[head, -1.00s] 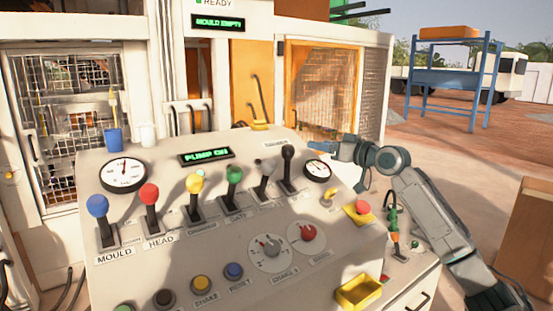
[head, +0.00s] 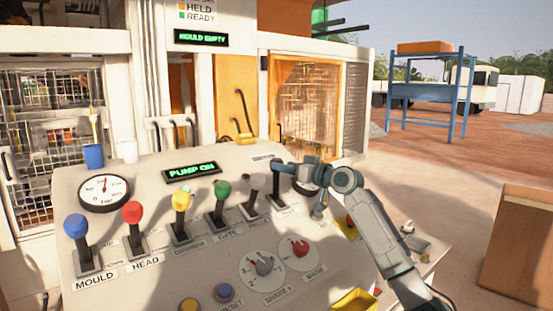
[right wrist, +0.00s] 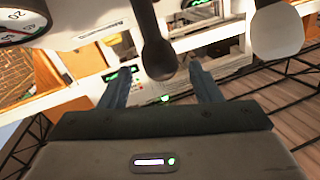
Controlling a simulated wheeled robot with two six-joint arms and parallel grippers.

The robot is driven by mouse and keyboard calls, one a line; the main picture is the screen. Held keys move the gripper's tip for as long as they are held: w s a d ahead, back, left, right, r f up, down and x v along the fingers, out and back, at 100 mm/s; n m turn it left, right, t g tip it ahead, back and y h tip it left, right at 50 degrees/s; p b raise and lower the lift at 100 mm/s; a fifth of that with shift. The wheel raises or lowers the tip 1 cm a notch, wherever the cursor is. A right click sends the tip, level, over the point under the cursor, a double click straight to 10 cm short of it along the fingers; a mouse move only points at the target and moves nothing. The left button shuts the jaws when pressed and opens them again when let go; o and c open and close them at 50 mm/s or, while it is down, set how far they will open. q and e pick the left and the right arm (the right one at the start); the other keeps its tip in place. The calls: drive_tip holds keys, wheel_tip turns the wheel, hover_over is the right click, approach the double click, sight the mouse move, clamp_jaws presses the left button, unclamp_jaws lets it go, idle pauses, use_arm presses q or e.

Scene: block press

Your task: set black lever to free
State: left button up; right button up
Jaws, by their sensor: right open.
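The black lever (head: 278,180) is the rightmost of the row of levers on the sloping panel. Its knob is dark, and my gripper partly covers its top in the head view. My right gripper (head: 288,168) is at the black lever's knob, reaching in from the right. In the right wrist view my right gripper (right wrist: 160,72) is open, and the black knob (right wrist: 158,58) shows between and just beyond its two fingers, not gripped. The pale grey lever (head: 256,184) is close beside it; its knob also shows in the right wrist view (right wrist: 278,30). My left gripper is out of view.
Green (head: 221,188), yellow (head: 181,199), red (head: 132,211) and blue (head: 75,226) levers stand further left. A green-lit display (head: 191,170) reads PUMP ON.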

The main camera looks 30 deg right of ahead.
drive_tip(key=p+x, duration=0.1)
drive_tip(key=x, duration=0.2)
drive_tip(key=shift+w+a+r, duration=0.1)
drive_tip(key=shift+w+r, duration=0.05)
drive_tip(key=shift+w, duration=0.15)
use_arm(q)
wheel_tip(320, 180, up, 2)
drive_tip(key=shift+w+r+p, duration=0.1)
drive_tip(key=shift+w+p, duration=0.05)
drive_tip(key=shift+p, duration=0.15)
use_arm(e)
drive_tip(key=shift+w+a, duration=0.1)
drive_tip(key=shift+w, duration=0.25)
